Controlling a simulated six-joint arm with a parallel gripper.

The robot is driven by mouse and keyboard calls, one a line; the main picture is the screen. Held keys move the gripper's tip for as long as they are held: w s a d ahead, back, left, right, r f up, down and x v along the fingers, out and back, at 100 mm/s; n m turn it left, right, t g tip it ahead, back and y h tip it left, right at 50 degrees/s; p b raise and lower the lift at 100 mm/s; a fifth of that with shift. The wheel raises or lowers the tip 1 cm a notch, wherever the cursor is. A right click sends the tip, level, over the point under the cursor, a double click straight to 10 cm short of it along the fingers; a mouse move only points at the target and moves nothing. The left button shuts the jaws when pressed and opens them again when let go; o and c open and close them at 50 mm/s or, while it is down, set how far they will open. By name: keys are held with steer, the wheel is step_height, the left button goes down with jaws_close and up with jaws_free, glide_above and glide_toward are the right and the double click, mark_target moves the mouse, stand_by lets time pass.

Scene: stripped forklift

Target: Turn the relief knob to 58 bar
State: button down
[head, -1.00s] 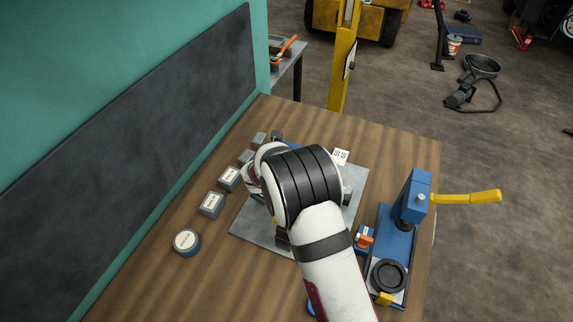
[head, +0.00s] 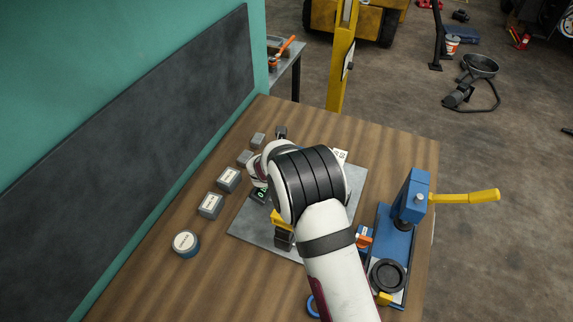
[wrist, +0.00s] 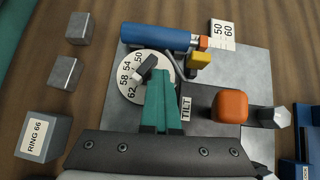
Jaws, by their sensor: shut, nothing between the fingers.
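The relief knob (wrist: 140,72) is a small grey bar with a pale end, standing on a round white dial (wrist: 128,88) in the wrist view. The dial is marked 62, 58, 54 and 50. The bar lies slantwise across the dial; I cannot tell which end is its pointer. My gripper (wrist: 161,76) has its teal fingers shut and empty, with the tips just right of the knob, over the dial's right part. I cannot tell whether they touch the knob. In the head view my arm hides the knob and dial.
A grey plate (wrist: 255,65) carries a blue cylinder (wrist: 155,37), a TILT label (wrist: 186,108) and an orange knob (wrist: 231,107). A card reading 50 60 (wrist: 222,33) is at its top. Grey blocks (head: 228,179) line the left. A blue pump with a yellow lever (head: 465,197) stands right.

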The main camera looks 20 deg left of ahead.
steer(key=shift+s+a+r, duration=0.1)
steer(key=shift+s+a, duration=0.1)
steer(key=shift+a, duration=0.35)
steer(key=shift+s+a+r, duration=0.1)
steer(key=shift+s+a, duration=0.1)
steer(key=shift+a, duration=0.3)
steer(key=shift+s+r, duration=0.15)
steer(key=shift+r, duration=0.05)
steer(key=d+v, duration=0.1)
steer(key=v, duration=1.3)
steer(key=shift+m+h, duration=0.5)
steer(key=shift+m, duration=0.1)
steer(key=f, duration=0.1)
steer(key=s+f, duration=0.1)
steer(key=a+f, duration=0.1)
steer(key=shift+s+a+f, duration=0.15)
steer(key=shift+s+f, duration=0.1)
steer(key=shift+f, duration=0.1)
steer(key=x, duration=0.9)
steer(key=shift+w+f, duration=0.15)
steer(key=w, duration=0.3)
steer(key=shift+w+f, duration=0.15)
steer(key=shift+w, duration=0.55)
